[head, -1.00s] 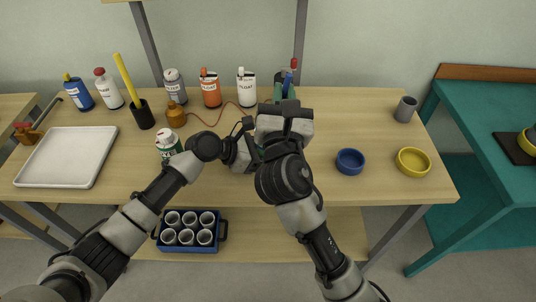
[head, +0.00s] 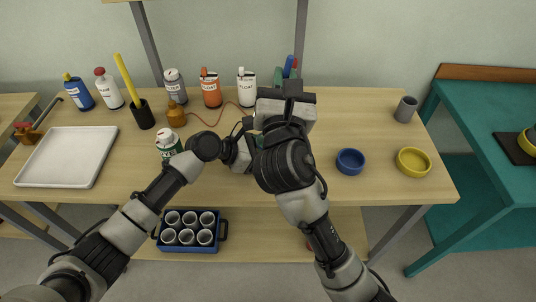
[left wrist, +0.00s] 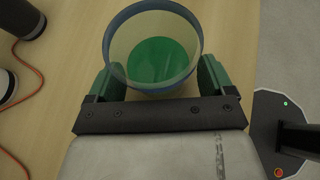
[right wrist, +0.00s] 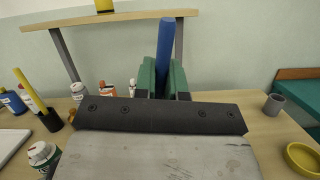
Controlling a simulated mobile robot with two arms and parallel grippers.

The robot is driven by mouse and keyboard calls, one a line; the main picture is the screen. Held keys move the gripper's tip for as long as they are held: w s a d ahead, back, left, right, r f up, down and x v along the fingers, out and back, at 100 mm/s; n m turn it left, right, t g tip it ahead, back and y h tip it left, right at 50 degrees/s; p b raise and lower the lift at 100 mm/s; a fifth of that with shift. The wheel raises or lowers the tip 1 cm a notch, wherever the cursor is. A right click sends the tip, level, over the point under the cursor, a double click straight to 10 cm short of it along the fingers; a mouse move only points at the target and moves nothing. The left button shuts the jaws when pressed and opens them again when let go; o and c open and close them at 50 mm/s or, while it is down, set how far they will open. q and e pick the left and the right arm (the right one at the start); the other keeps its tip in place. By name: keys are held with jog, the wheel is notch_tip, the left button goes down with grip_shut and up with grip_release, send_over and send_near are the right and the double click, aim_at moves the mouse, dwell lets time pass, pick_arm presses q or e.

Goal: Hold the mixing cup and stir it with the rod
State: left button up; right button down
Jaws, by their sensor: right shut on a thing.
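The mixing cup (left wrist: 153,20) shows in the left wrist view as a clear, blue-rimmed cup seen from above, with green liquid inside. The green fingers of my left gripper (left wrist: 158,80) stand on either side of it; whether they press on its wall is hidden by the rim. In the head view my right arm mostly covers the cup. My right gripper (right wrist: 165,82) is shut on the blue rod (right wrist: 166,45), which stands nearly upright between its fingers. The rod's lower end is hidden. The rod's top also shows in the head view (head: 287,66).
Several bottles and a black holder (head: 143,115) with a yellow stick line the table's back left. A white tray (head: 68,157) lies at left. A blue bowl (head: 350,162), yellow bowl (head: 413,162) and grey cup (head: 405,109) stand at right. A blue crate (head: 189,245) sits below.

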pick_arm(q)
jog(key=shift+o, duration=0.5)
jog(key=v, duration=1.2)
jog(key=shift+f, duration=0.1)
jog(key=shift+s, duration=0.1)
